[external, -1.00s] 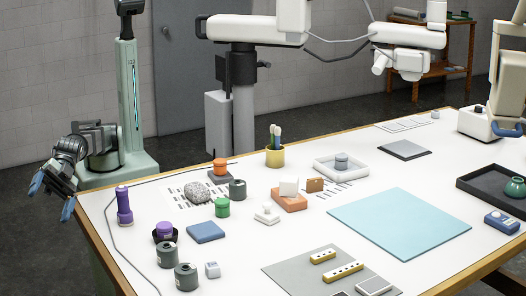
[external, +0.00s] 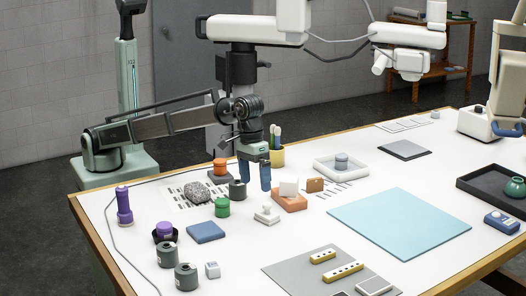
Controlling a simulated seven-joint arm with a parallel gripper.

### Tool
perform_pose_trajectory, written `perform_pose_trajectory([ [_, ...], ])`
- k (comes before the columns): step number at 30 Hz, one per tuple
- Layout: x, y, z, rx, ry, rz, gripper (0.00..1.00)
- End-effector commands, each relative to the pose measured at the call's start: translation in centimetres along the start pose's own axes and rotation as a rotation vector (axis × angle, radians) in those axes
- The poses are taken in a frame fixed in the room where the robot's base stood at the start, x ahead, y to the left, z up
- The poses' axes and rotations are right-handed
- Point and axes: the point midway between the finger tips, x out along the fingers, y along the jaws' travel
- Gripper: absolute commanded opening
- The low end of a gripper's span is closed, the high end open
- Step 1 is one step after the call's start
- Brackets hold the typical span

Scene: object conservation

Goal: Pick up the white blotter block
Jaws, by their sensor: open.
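A small white block with a raised knob (external: 267,214), which looks like the blotter block, sits on the white table left of the orange block. My gripper (external: 254,183) points down with its two blue fingers apart and empty. In the picture it is just above and slightly left of the knobbed block, with a visible gap between them. A plain white cube (external: 289,186) rests on the orange block (external: 289,204), close to the right of my fingers. Another small white block (external: 212,270) stands near the front edge.
A dark grey pot (external: 237,190), a green-capped pot (external: 222,207) and a speckled stone (external: 198,192) stand left of my gripper. A yellow cup with pens (external: 275,157) is behind it. A light blue mat (external: 400,226) lies bare at right.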

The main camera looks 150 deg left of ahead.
Motion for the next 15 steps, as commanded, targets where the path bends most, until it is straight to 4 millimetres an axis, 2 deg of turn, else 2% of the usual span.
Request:
perform_pose_trajectory([
  [1, -0.3, -0.7, -2.1, -0.049, 0.004, -0.040, 1.00],
  [3, -0.5, -1.7, -4.1, -0.103, 0.008, -0.086, 1.00],
  [6, -0.8, -2.7, -5.8, -0.154, 0.012, -0.129, 1.00],
  [11, -0.6, -3.4, -6.6, -0.180, 0.014, -0.152, 1.00],
  [15, 0.8, -3.6, -6.5, -0.179, 0.014, -0.152, 1.00],
])
